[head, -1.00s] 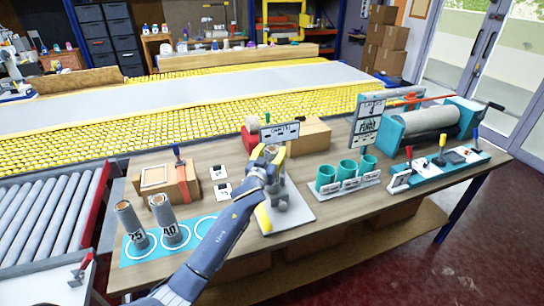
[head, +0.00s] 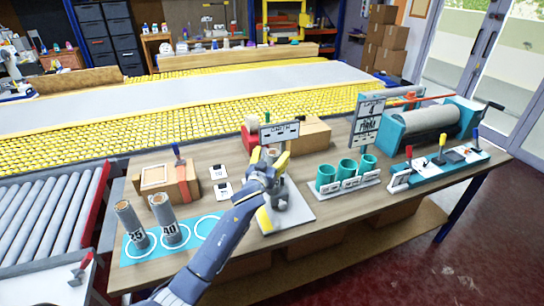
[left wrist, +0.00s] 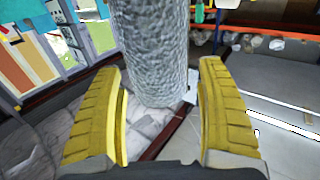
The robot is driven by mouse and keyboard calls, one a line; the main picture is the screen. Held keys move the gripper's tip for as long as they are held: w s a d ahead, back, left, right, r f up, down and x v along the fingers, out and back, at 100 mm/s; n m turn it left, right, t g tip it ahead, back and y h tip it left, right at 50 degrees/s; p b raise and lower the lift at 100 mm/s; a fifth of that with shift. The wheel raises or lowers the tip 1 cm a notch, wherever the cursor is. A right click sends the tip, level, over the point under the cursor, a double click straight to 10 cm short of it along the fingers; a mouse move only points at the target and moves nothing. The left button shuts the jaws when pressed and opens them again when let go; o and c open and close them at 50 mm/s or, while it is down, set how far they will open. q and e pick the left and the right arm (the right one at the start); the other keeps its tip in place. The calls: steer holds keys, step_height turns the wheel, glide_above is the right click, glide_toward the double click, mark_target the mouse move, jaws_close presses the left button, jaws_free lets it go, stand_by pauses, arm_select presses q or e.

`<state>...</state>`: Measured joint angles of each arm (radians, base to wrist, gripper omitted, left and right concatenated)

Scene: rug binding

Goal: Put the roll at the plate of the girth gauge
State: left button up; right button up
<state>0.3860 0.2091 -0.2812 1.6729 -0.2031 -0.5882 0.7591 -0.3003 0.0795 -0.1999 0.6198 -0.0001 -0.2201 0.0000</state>
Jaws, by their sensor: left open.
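The grey roll (head: 272,153) stands upright at the girth gauge, its brown core end showing at the top. The gauge has a pale plate (head: 299,213) and a small sign (head: 279,131) behind the roll. My left gripper (head: 269,160) is open, its yellow fingers on either side of the roll; it hides much of the roll and gauge. In the left wrist view the textured roll (left wrist: 152,50) lies between the two spread fingers (left wrist: 160,85), with gaps at the fingertips. Contact between roll and plate is hidden. My right gripper is out of view.
Two rolls marked 25 (head: 131,222) and 40 (head: 164,217) stand on a teal mat (head: 190,246) with an empty ring beside them. Teal cups (head: 326,178) stand right of the gauge. A box (head: 166,184) sits at left, a roller machine (head: 425,123) at right.

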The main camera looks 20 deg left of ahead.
arm_select(q)
steer(key=shift+r, duration=0.2)
steer(key=s, duration=1.2)
